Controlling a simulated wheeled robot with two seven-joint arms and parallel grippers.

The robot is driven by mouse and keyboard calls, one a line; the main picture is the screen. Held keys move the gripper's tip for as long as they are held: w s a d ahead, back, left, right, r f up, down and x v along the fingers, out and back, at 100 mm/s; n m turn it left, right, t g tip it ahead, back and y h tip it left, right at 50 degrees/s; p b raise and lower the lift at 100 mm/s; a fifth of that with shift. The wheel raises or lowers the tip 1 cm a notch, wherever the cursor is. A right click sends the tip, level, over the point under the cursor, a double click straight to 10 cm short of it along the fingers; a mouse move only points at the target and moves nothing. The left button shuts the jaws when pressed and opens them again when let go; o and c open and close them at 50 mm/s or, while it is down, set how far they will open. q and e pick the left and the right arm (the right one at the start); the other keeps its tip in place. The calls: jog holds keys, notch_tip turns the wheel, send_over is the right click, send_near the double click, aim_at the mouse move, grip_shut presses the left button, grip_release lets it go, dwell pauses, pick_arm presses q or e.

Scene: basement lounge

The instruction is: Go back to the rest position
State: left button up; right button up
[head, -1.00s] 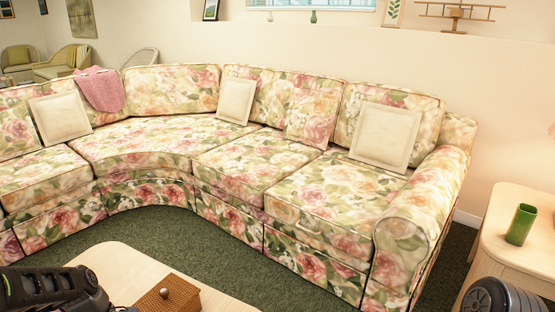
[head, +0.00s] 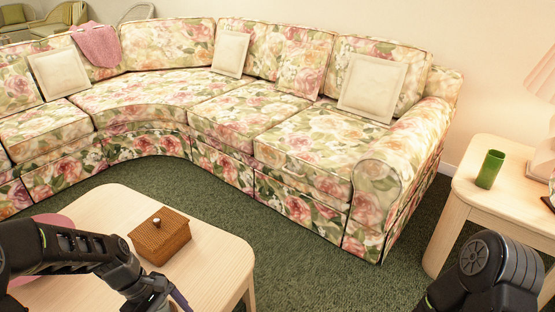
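My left arm comes in from the left in the head view, over the light wood coffee table (head: 222,262). Its gripper (head: 168,300) is at the bottom edge, partly cut off, beside a thin purple item (head: 181,300). I cannot tell whether its fingers are open or shut, or whether they touch that item. My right arm shows only as a dark rounded link at the bottom right, in front of the side table. The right gripper is out of the frame.
A brown woven box (head: 160,236) with a knob and a pink round item (head: 50,222) are on the coffee table. A floral sectional sofa (head: 300,146) stands behind. A side table (head: 470,187) at right holds a green cup (head: 489,169) and a lamp (head: 542,88). Green carpet lies between.

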pick_arm(q)
jog(key=s+d+f+m+t, duration=0.1)
jog(key=s+d+f+m, duration=0.45)
jog(key=d+f, duration=0.4)
jog(key=s+d+f+m, duration=0.55)
jog(key=d+f, duration=0.25)
jog(key=d, duration=0.3)
notch_tip(320, 180, up, 19)
jog(key=p, duration=1.9)
jog(key=shift+d+m+t, duration=0.3)
jog(key=shift+d+m, duration=0.1)
jog(key=shift+w+f, duration=0.15)
